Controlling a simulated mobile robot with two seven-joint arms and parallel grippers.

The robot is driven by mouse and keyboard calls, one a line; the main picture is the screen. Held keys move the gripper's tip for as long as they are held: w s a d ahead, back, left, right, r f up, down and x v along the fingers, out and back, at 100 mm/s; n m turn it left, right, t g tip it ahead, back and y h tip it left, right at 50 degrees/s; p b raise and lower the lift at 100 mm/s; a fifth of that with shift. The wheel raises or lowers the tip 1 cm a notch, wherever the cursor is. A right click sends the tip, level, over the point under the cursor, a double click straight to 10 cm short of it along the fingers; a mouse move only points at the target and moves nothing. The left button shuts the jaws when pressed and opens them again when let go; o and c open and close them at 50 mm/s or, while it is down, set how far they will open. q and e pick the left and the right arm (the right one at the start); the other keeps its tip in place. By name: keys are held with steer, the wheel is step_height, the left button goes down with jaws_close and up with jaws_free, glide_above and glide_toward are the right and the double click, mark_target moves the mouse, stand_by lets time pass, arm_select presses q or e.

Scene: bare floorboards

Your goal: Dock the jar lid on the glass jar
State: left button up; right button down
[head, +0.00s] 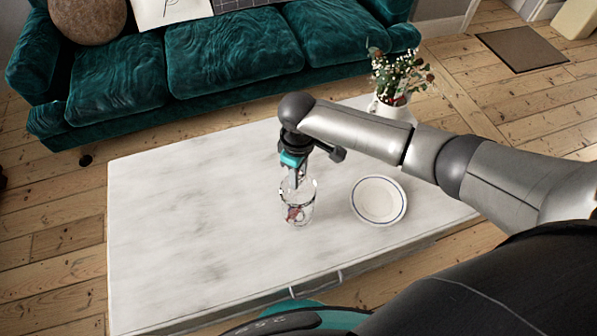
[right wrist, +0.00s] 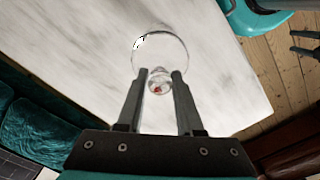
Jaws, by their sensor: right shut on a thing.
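The clear glass jar (head: 298,208) stands upright on the white marble table, with something reddish showing in it. My right gripper (head: 296,181) points down over its mouth. In the right wrist view my right gripper (right wrist: 158,76) is shut on a small clear knob (right wrist: 158,86), which I take as the jar lid's. A round clear rim (right wrist: 184,42) shows just beyond the fingertips; I cannot tell whether it is lid or jar. Whether the lid touches the jar is also unclear. Dark prongs, apparently my left gripper (right wrist: 303,43), show apart and empty at the right edge.
A white bowl (head: 378,201) stands right of the jar. A vase of flowers (head: 391,82) stands at the table's back right corner. The left part of the marble table (head: 180,230) is clear. A teal sofa (head: 225,55) is behind it.

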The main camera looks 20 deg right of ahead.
steer(key=shift+f, duration=0.45)
steer(key=c, duration=0.8)
jaws_free()
steer(key=shift+c, duration=0.2)
step_height(320, 180, up, 11)
steer(key=p, duration=1.2)
